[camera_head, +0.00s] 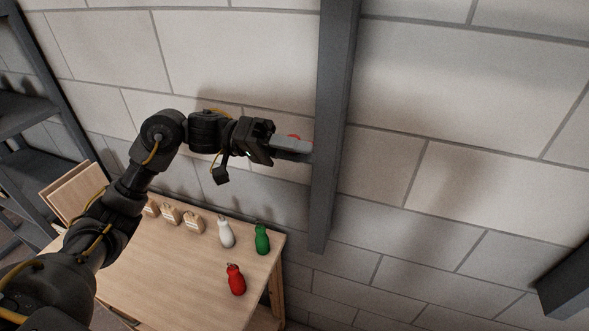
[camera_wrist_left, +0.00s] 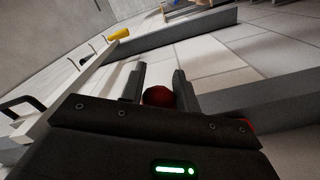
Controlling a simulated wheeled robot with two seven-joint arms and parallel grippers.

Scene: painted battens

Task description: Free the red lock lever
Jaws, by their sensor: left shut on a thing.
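My left gripper (camera_head: 298,147) is in front of the block wall, beside the dark vertical batten (camera_head: 333,120). A small red part, which I take for the red lock lever (camera_head: 293,136), shows just above its fingers. In the left wrist view a rounded red end of the lever (camera_wrist_left: 159,96) sits between the two fingers of my left gripper (camera_wrist_left: 158,85), which is shut on it. The rest of the lever is mostly hidden by the gripper. I cannot tell how far it is turned. My right gripper is in neither view.
Below my left arm is a wooden table (camera_head: 185,285) with white (camera_head: 226,233), green (camera_head: 262,239) and red (camera_head: 235,280) bottles and several small wooden blocks (camera_head: 170,214). A dark shelf (camera_head: 30,115) stands at left. A yellow piece (camera_wrist_left: 118,35) shows in the wrist view.

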